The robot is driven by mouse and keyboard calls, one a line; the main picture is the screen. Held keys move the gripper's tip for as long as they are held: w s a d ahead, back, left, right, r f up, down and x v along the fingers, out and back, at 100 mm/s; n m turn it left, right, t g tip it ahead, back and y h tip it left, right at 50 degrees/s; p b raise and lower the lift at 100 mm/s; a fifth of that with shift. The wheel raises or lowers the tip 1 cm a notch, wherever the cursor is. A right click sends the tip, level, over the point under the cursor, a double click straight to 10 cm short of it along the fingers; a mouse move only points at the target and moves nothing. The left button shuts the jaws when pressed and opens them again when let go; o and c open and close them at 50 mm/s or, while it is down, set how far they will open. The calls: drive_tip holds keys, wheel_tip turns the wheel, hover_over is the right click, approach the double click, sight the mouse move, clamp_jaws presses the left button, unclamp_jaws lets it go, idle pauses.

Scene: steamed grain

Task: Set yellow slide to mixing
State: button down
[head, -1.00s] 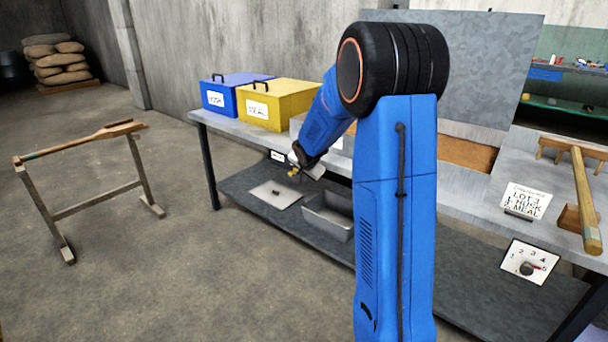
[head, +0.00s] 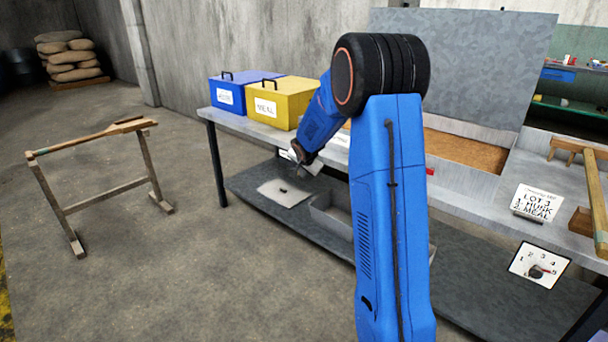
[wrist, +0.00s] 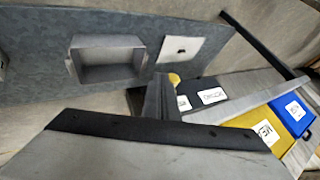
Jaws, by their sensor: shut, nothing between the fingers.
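A small yellow knob, likely the yellow slide (wrist: 174,79), shows in the wrist view just beyond my gripper (wrist: 160,92), by the table's front edge. Its lower part is hidden behind the dark fingers, and I cannot tell whether they touch it. Two white labels are on that edge; the larger label (wrist: 212,96) is too blurred to read surely. In the head view my gripper (head: 304,160) is shut and empty, low at the table's front edge below the yellow bin. The knob is not clearly visible there, so its setting cannot be told.
A blue bin (head: 226,92) and yellow MEAL bin (head: 284,98) stand on the table. A metal tray (head: 335,222) and a pale plate (head: 284,193) are on the lower shelf. A lot card (head: 537,203) and numbered dial (head: 538,265) are at right. A wooden trestle (head: 95,141) stands left.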

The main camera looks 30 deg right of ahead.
drive_tip(key=w+a, duration=0.4)
drive_tip(key=w, duration=0.6)
drive_tip(key=shift+w, duration=0.35)
drive_tip(key=shift+r, duration=0.1)
